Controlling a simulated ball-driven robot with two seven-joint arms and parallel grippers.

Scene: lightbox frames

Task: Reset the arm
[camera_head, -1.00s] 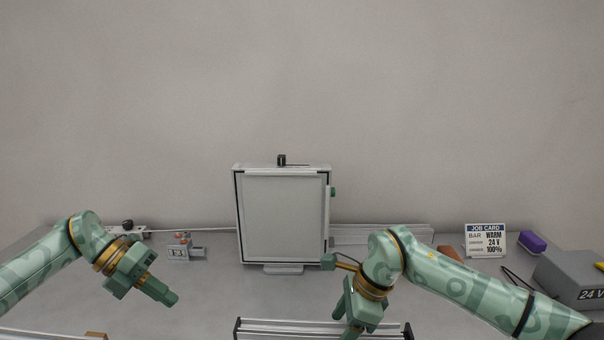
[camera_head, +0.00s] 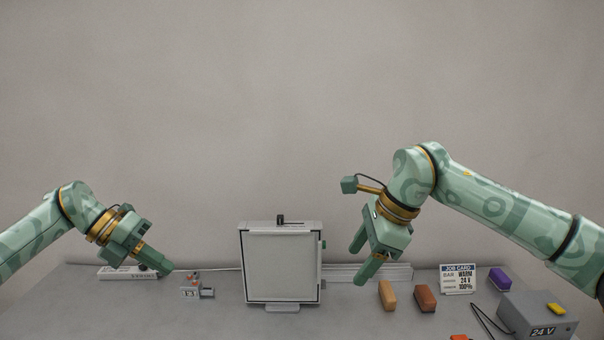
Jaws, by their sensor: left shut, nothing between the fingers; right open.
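My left gripper (camera_head: 159,267) is at the left, shut and empty, pointing down to the right. It hangs over the far left of the table in front of a white strip (camera_head: 118,272). My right gripper (camera_head: 362,262) is open and empty, pointing down to the left. It is raised to the right of the upright lightbox frame (camera_head: 283,265), apart from it as far as I can tell. The lightbox panel is blank and grey.
An orange bar (camera_head: 387,294), a brown bar (camera_head: 425,298), a job card (camera_head: 458,279) and a purple block (camera_head: 499,279) stand at the right. A grey 24 V box (camera_head: 537,314) is at the far right. A small grey device (camera_head: 190,286) sits left. The front middle table is clear.

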